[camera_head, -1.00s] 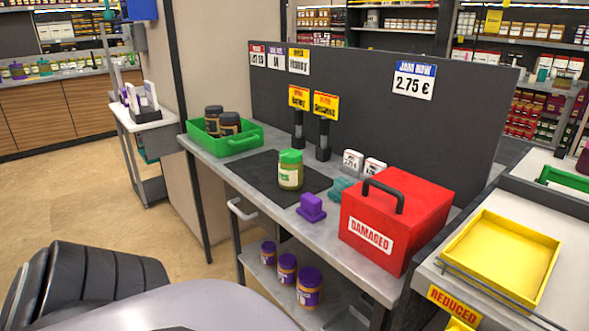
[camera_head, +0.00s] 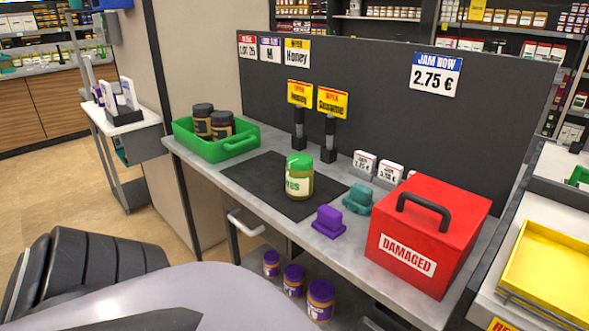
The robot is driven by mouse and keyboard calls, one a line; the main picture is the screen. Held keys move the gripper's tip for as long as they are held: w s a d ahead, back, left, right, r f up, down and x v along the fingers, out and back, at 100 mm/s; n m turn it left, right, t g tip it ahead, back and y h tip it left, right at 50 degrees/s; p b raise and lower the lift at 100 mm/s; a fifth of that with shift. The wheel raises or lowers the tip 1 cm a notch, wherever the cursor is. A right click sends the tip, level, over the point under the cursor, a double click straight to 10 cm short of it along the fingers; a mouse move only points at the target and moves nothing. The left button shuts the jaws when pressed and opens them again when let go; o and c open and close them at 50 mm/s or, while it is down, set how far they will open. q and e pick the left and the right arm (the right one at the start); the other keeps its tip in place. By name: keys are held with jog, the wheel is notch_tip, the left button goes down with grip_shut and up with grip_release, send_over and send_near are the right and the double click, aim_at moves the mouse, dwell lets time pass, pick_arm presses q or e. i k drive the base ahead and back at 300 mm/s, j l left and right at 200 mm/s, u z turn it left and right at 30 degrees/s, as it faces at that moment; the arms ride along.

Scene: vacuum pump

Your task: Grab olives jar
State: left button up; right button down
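The olives jar (camera_head: 299,178) has a green lid and a pale green label. It stands upright on the dark mat (camera_head: 248,176) in the middle of the grey table. Its label is only partly readable. Neither of my grippers shows in the head view. A dark segmented part at the lower left and a grey rounded surface at the bottom look like my own body. Nothing touches the jar.
A green tray (camera_head: 243,146) with two dark-lidded jars sits left of the mat. A purple block (camera_head: 328,222), a teal block (camera_head: 358,198) and a red "DAMAGED" box (camera_head: 427,235) stand to the right. Several purple-lidded jars (camera_head: 293,280) are below. A dark panel (camera_head: 385,130) backs the table.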

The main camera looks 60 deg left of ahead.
aim_at(299, 185)
jog(key=j, duration=0.5)
jog(key=k+j, duration=0.15)
jog(key=j, duration=0.9)
